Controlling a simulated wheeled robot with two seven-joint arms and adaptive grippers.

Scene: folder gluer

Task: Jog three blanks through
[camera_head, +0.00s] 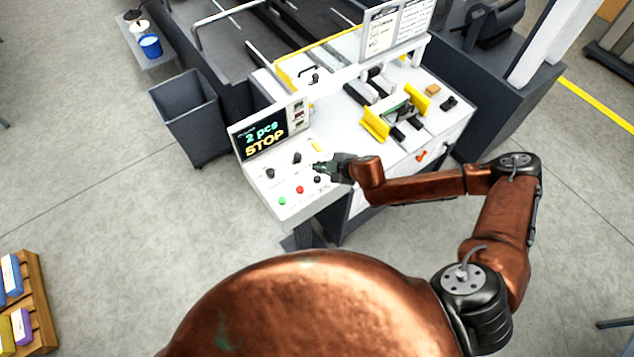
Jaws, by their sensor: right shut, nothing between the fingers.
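The folder gluer (440,145) stands ahead of me with its white feed table. Its control panel (290,205) leans out at the near left end and carries a green button (282,201), a red button (299,190), a black button (317,179) and black knobs (270,173). The panel's display (264,138) reads "2 pcs STOP". My right gripper (318,168) is shut and empty over the panel, close to the knobs; I cannot tell whether it touches anything. My left gripper is out of view. Blanks cannot be made out on the feed table.
Yellow side guides (375,125) stand on the feed table. A dark bin (185,110) is on the floor left of the machine. A blue cup (150,46) sits on a small shelf behind it. A wooden rack (36,290) is at lower left. The floor between is clear.

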